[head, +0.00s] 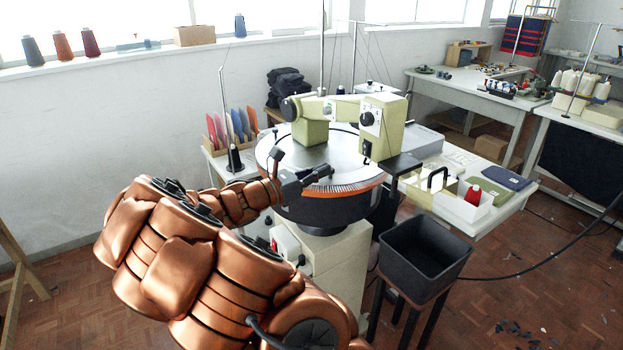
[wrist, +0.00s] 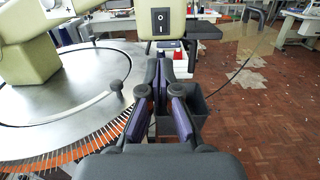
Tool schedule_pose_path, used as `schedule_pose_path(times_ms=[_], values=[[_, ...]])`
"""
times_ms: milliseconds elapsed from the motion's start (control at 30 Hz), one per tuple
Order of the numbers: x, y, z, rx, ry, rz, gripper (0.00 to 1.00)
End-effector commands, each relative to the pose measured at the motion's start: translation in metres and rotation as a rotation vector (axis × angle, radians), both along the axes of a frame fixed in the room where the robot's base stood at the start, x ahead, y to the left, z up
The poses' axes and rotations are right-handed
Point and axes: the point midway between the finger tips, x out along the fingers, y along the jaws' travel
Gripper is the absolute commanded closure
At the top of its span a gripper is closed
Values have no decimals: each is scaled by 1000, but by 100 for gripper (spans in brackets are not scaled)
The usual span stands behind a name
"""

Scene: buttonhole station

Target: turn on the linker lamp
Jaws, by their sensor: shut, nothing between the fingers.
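The linker is a pale green machine head (head: 383,125) over a round metal dial (head: 290,152) with a ring of points along its rim. I cannot tell which side is pressed or whether a lamp is lit. My gripper (head: 328,172) is shut and empty above the front of the dial. In the wrist view its fingertips (wrist: 160,66) appear below the switch, apart from it.
A dark open bin (head: 425,250) stands at the dial's front right. A side table behind it holds a red cone (head: 473,195) in a white box and folded cloth (head: 506,178).

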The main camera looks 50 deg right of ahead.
Motion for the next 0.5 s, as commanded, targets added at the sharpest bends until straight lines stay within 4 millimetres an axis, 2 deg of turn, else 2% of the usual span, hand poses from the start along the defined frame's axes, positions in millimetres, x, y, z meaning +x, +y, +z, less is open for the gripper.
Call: schedule_pose_path(times_ms=[200, 500], values=[[5, 20, -2, -2, 0, -1, 100], [7, 25, -1, -1, 0, -2, 100]])
